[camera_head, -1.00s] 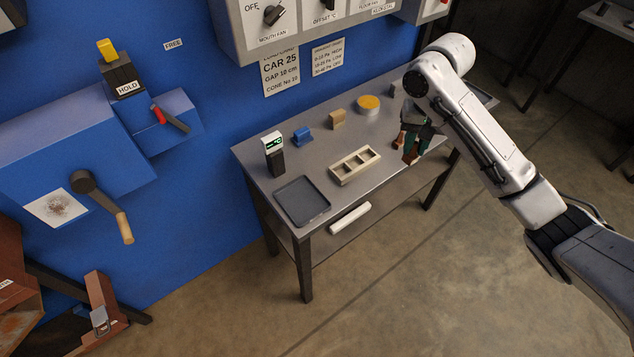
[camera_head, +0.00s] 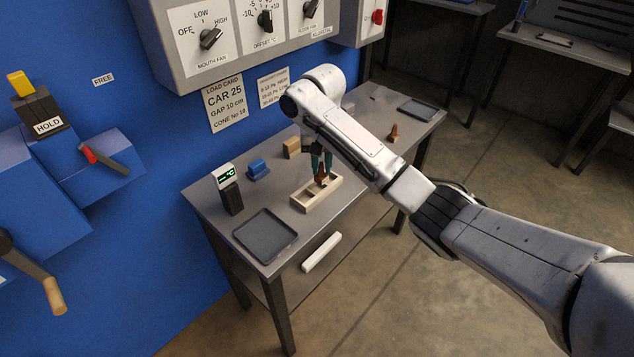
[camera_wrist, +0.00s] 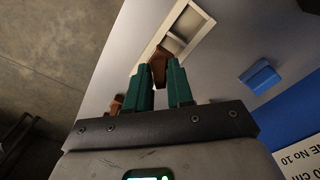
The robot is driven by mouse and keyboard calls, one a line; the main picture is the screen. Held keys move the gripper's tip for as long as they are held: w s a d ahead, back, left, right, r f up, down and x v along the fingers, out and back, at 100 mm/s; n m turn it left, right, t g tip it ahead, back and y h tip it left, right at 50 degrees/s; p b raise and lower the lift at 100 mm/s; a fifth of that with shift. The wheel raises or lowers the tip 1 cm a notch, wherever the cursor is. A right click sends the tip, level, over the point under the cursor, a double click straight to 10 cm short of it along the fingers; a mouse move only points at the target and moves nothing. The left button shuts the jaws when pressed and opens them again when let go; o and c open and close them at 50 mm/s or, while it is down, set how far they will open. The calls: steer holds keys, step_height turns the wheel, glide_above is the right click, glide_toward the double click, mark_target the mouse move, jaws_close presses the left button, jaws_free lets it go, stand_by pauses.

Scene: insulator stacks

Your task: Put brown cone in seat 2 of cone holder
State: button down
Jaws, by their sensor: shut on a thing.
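The brown cone (camera_head: 321,179) is between the green fingers of my gripper (camera_head: 321,165), which is shut on it. In the wrist view the cone (camera_wrist: 158,66) shows between the fingertips, against the near rim of the holder. The pale cone holder (camera_head: 302,207) lies on the table with open square seats in a row. The cone is over the holder's right part in the head view; I cannot tell whether it touches the seat floor. The holder also shows in the wrist view (camera_wrist: 151,46). No seat numbers are legible.
Another brown cone (camera_head: 393,132) stands on the table to the right. A dark tray (camera_head: 265,236) is at the left front, and a second tray (camera_head: 418,109) is at the far right. A display post (camera_head: 231,195), a blue block (camera_head: 258,169) and a tan block (camera_head: 292,148) stand behind the holder.

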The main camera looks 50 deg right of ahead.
steer(key=shift+w+f, duration=0.4)
steer(key=shift+f, duration=0.05)
steer(key=shift+w+a+f, duration=0.1)
steer(key=shift+w+f, duration=0.1)
steer(key=shift+f, duration=1.6)
steer(key=shift+f, duration=0.1)
steer(key=c, duration=1)
jaws_free()
step_height(320, 180, up, 12)
steer(key=p, duration=0.2)
